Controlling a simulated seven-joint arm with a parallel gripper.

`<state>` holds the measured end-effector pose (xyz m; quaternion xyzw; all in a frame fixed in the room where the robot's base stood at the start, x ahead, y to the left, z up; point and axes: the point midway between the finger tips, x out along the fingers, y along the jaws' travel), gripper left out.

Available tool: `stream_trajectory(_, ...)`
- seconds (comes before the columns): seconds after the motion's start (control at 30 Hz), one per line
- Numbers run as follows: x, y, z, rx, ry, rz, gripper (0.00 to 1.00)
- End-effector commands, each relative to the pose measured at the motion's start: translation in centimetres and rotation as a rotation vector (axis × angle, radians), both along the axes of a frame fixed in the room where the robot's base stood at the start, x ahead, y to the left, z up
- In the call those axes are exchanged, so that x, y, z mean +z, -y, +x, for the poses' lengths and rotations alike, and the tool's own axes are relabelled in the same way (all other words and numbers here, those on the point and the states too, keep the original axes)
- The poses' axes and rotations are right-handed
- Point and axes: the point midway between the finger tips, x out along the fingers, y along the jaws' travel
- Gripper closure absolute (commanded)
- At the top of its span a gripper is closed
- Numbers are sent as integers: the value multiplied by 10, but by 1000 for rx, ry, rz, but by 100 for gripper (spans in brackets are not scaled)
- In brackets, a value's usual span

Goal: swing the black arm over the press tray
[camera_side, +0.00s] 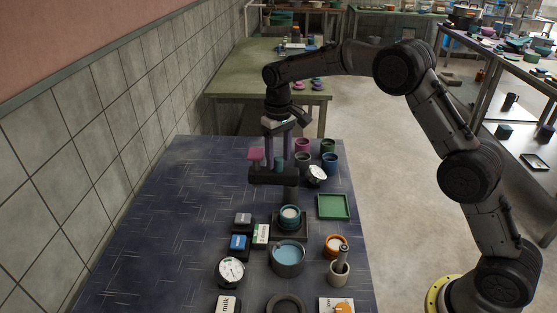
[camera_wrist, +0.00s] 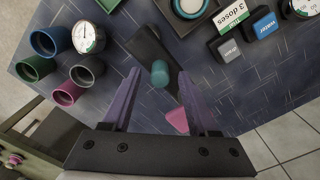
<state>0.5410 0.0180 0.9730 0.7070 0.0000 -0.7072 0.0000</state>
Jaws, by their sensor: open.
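The black arm (camera_side: 262,177) sits on a post (camera_side: 291,192) behind the press tray and extends to the left in the side view, clear of the tray. It also shows in the wrist view (camera_wrist: 145,48). A teal knob (camera_wrist: 160,73) stands up from the arm. The dark square press tray (camera_side: 303,234) holds a teal-rimmed bowl (camera_side: 290,213) with white contents; both are partly cut off at the top of the wrist view. My gripper (camera_side: 279,157) points down with its purple fingers apart around the knob; in the wrist view (camera_wrist: 158,85) gaps show beside it.
A pink piece (camera_side: 255,154) is close beside my fingers. Several cups (camera_side: 302,146) and a dial (camera_side: 317,175) stand to the right. A green tray (camera_side: 333,206), a blue-filled pot (camera_side: 288,257) and small boxes (camera_side: 238,243) surround the press tray. The tabletop's left side is clear.

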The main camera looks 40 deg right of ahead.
Motion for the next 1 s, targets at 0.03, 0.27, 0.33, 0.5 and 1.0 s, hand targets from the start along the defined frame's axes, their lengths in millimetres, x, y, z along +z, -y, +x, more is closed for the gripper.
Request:
stream_trajectory(0.03, -5, 0, 0, 0, -1, 0, 40)
stream_trajectory(0.27, -16, 0, 0, 0, 0, 0, 40)
stream_trajectory(0.33, -16, 0, 0, 0, 0, 0, 40)
stream_trajectory(0.5, -16, 0, 0, 0, 0, 0, 44)
stream_trajectory(1.0, -15, 0, 0, 0, 1, 0, 100)
